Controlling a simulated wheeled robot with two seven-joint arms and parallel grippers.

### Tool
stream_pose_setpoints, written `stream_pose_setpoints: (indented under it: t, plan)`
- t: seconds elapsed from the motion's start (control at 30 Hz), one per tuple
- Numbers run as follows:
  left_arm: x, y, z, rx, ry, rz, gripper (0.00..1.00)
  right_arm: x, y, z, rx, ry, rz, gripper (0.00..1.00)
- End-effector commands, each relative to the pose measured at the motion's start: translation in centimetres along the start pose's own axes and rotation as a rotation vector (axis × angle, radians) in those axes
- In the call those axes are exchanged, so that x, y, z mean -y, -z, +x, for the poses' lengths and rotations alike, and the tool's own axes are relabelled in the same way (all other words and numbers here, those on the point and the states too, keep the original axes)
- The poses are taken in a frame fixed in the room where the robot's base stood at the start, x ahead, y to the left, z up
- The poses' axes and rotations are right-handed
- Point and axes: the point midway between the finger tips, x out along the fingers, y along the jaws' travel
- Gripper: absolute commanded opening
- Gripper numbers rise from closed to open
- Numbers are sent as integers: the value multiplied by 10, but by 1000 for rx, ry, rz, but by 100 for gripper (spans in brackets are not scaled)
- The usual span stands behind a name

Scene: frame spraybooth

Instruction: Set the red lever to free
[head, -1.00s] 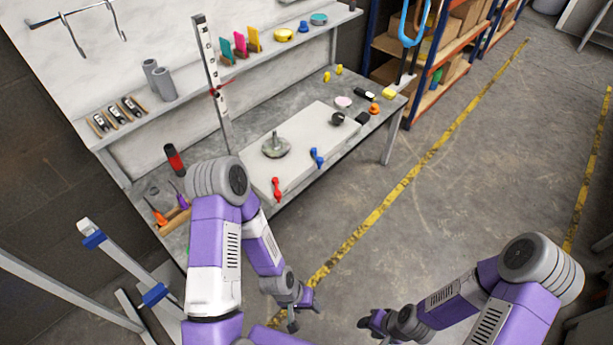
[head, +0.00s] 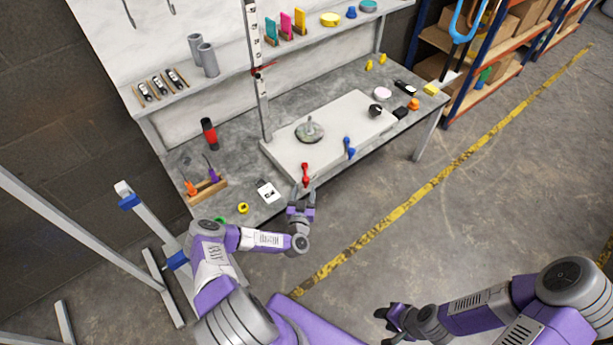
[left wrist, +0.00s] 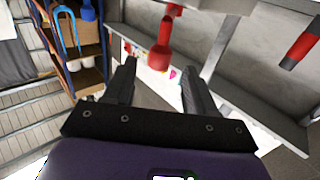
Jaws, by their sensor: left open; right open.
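The red lever (head: 305,172) is on the front edge of the pale raised plate (head: 275,153) on the workbench. It also shows in the left wrist view (left wrist: 161,55), hanging between and beyond the two finger tips. My left gripper (head: 301,199) is open, just in front of the red lever and apart from it. My right gripper (head: 388,322) is open and empty, low over the floor, away from the bench. No lever markings are legible.
A round metal piece with a post (head: 310,131) stands on the plate. A white card (head: 268,191), yellow ring (head: 243,208) and wooden tool holder (head: 207,187) lie left of the left gripper. Floor right of the bench is clear.

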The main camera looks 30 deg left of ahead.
Motion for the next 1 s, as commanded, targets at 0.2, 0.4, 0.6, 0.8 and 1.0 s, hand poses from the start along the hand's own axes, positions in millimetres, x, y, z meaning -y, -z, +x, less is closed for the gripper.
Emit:
stream_pose_setpoints:
  t: [0.2,0.4,0.6,0.8,1.0]
  plan:
    - [1,-2,32,-1,4,3,56,-4,0,9,0,0,0,43]
    - [0,-2,60,1,1,2,56,-6,1,16,0,0,0,43]
    - [0,-2,70,4,-1,1,56,-7,1,18,0,0,0,43]
    - [0,-1,70,4,-2,1,56,-6,1,17,0,0,0,43]
    - [0,-1,70,4,-2,1,28,-6,1,17,0,0,0,43]
